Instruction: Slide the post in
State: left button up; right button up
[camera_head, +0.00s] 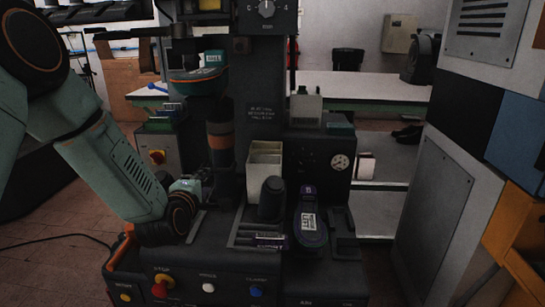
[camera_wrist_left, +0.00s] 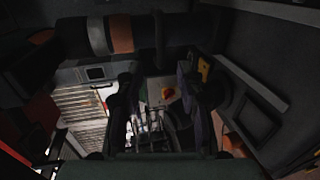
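A dark upright post (camera_head: 221,160) with an orange-brown band stands left of the press column in the head view. A dark cylinder with an orange-brown band (camera_wrist_left: 120,33) lies across the top of the left wrist view and looks like the same post. My left gripper (camera_head: 192,188) is low, just left of the post, partly hidden by its own wrist. In the left wrist view its fingers (camera_wrist_left: 160,105) are apart, with nothing seen held between them. Whether a finger touches the post cannot be told. My right gripper is not seen.
A cream bin (camera_head: 264,165), a short black cylinder (camera_head: 271,200) and a purple-rimmed shoe-shaped piece (camera_head: 309,218) are on the press right of the gripper. Push buttons (camera_head: 208,287) line its front. A grey cabinet (camera_head: 440,205) stands at right.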

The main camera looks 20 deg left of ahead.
pick_arm(q)
jog(key=s+d+f+m+g+h, duration=0.2)
jog(key=s+d+f+m+g, duration=0.25)
jog(key=s+f+m, duration=0.3)
jog(key=s+d+f+m+g+h, duration=0.25)
jog(key=s+d+f+m, duration=0.35)
jog(key=f, duration=0.3)
jog(key=s+d+f+m+g, duration=0.1)
jog(key=s+f+m+g, duration=0.2)
jog(key=s, duration=1.1)
jog(key=s+d+f+m+g, duration=0.2)
jog(key=s+f+m+g, duration=0.2)
jog(key=s+f, duration=0.5)
jog(key=s+g, duration=0.1)
jog(key=s, duration=0.4)
jog(key=shift+d+f+y, duration=0.15)
jog(key=shift+d+y, duration=0.05)
jog(key=shift+y, duration=0.15)
